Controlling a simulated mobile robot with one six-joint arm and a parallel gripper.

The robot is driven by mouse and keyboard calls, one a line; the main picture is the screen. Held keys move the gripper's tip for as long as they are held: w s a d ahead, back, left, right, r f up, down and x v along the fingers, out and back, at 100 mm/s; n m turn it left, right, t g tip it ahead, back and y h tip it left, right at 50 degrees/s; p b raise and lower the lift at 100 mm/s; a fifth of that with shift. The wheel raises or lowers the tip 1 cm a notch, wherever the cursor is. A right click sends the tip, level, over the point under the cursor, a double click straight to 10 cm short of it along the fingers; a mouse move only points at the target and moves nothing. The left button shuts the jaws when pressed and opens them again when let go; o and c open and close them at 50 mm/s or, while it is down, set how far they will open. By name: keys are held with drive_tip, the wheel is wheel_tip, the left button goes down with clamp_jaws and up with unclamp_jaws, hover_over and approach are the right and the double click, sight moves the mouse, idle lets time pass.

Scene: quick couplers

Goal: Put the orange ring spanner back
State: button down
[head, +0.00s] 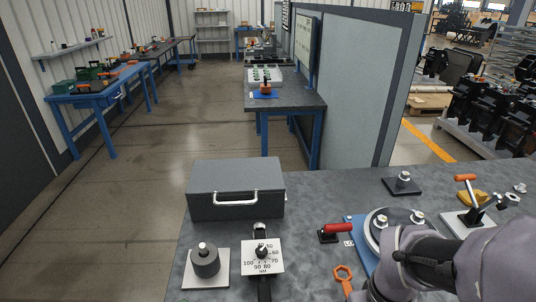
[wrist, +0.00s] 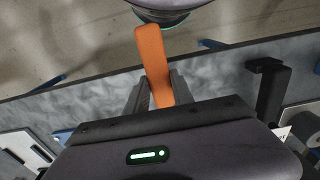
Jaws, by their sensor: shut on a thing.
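The orange ring spanner (head: 342,273) shows in the head view at the bottom, right of centre. In the wrist view, my gripper (wrist: 156,88) is shut on an orange bar, the spanner's handle (wrist: 151,50), which sticks out beyond the fingers. The ring end cannot be made out in the wrist view. In the head view my arm covers the lower right and the fingers are not visible.
The grey bench (head: 310,210) holds a dark metal box (head: 235,190), a torque dial (head: 263,253), a cylinder on a plate (head: 205,261), a red-handled clamp (head: 336,231) and a round flange fixture (head: 382,218). An orange-handled tool (head: 466,179) stands at the right.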

drive_tip(key=p, duration=0.2)
drive_tip(key=w+r+p, duration=0.1)
drive_tip(key=p, duration=0.2)
drive_tip(key=shift+w+a+r, duration=0.15)
drive_tip(key=shift+a+r, duration=0.05)
drive_tip(key=shift+a, duration=0.15)
drive_tip(key=shift+w+a+f+p, duration=0.15)
drive_tip(key=shift+w+p, duration=0.2)
drive_tip(key=shift+p, duration=0.85)
drive_tip(key=w, duration=0.1)
drive_tip(key=a+f, duration=0.1)
drive_tip(key=w, duration=0.1)
drive_tip(key=shift+w+a+f+b, duration=0.3)
drive_tip(key=shift+w+f, duration=0.05)
drive_tip(key=b, duration=0.2)
hover_over(310, 290)
drive_tip(key=shift+s+f, duration=0.1)
drive_tip(key=shift+f, duration=0.4)
wheel_tip(310, 290, down, 3)
drive_tip(key=shift+f+b, duration=0.15)
drive_tip(key=shift+b, duration=0.8)
drive_tip(key=c, duration=1.1)
unclamp_jaws()
